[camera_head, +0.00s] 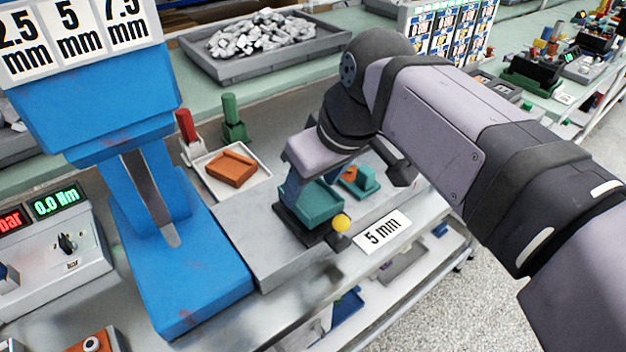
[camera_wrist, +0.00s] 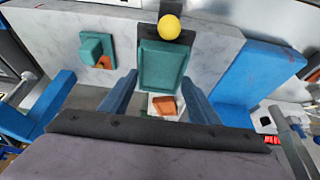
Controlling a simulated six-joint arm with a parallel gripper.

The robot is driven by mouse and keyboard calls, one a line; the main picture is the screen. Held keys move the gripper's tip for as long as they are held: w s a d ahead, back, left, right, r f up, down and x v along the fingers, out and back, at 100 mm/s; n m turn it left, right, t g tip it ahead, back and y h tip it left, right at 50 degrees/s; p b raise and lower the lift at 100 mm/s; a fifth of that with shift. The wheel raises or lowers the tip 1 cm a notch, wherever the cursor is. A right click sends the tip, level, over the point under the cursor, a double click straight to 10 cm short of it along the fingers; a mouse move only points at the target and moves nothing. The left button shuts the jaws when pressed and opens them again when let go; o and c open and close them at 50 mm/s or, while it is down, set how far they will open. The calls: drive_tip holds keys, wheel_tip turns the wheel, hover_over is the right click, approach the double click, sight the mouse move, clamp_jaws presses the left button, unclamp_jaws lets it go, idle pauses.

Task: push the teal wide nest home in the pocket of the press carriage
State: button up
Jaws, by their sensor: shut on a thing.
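The teal wide nest (camera_head: 320,207), a shallow rectangular tray, lies at the dark press carriage (camera_head: 312,237), which has a yellow ball knob (camera_head: 341,222) at its front corner. In the wrist view the nest (camera_wrist: 163,66) lies between my two blue fingers, with the knob (camera_wrist: 169,27) just beyond it. My gripper (camera_head: 299,195) is shut on the nest at its near end in the wrist view (camera_wrist: 160,82). The pocket is hidden under the nest, and I cannot tell how deep the nest sits.
The blue press (camera_head: 195,262) stands to the left. A white tray (camera_head: 255,184) with an orange nest (camera_head: 231,168) lies behind the carriage, near red (camera_head: 186,126) and green (camera_head: 231,112) pegs. A smaller teal block (camera_head: 368,179) with an orange part is to the right. A "5 mm" card (camera_head: 382,231) is in front.

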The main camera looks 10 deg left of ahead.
sight(324, 210)
drive_tip(key=shift+f+b, duration=0.65)
drive_tip(key=shift+f, duration=0.25)
idle(0.5)
drive_tip(key=o, duration=1.5)
drive_tip(key=shift+p+v, duration=0.55)
drive_tip(key=shift+v, duration=3.15)
